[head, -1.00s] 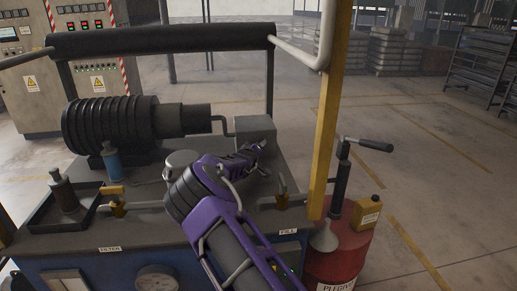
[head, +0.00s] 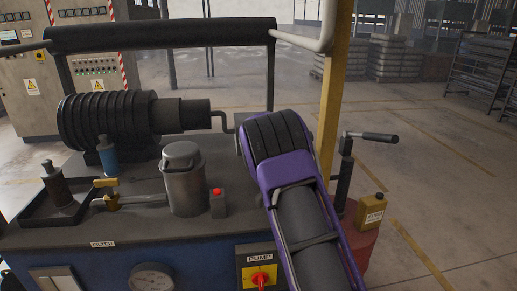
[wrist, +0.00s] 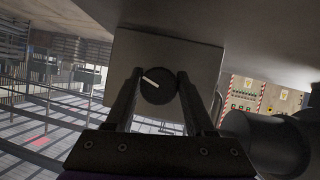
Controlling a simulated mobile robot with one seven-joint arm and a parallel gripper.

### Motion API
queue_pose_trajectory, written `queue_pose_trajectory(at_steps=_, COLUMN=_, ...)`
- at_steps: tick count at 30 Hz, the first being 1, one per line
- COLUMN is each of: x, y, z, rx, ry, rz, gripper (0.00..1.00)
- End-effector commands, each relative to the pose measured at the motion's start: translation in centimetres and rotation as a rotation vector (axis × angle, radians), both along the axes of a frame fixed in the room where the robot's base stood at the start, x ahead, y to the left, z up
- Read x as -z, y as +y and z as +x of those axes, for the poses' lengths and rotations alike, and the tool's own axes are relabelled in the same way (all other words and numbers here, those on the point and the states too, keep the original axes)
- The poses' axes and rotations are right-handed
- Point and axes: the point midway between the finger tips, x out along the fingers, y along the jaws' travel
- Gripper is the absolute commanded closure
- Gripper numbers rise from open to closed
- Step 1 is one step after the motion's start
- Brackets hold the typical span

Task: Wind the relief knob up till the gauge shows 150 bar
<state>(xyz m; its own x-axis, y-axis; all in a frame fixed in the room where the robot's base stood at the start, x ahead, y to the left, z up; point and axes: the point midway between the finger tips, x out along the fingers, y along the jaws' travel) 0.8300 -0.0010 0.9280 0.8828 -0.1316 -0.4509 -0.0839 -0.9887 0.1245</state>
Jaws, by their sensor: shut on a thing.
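The relief knob (wrist: 158,92) is a round black knob with a white pointer line, on the face of a grey block (wrist: 190,60) in the wrist view. The line points up and left. My gripper (wrist: 158,76) is shut on the knob, one finger on each side. In the head view my purple arm hides the gripper, the knob and most of the block. The gauge (head: 152,278) is a round dial on the bench front, cut off by the bottom edge. Its reading is too small to tell.
A grey canister (head: 183,185), a red-button box (head: 217,203) and a yellow-handled valve (head: 108,198) stand left of my arm. A yellow post (head: 334,100) rises close on its right. The yellow PUMP switch (head: 260,274) is on the front.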

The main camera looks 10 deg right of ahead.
Motion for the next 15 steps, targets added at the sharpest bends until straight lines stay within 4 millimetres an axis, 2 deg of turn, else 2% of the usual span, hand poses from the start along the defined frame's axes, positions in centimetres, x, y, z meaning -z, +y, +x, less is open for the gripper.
queue_pose_trajectory(at_steps=1, x=-0.19, y=-0.60, z=0.03, rx=0.008, ry=-0.004, rz=0.045, gripper=1.00)
queue_pose_trajectory(at_steps=15, x=-0.14, y=-0.37, z=0.04, rx=0.006, ry=-0.003, rz=0.321, gripper=1.00)
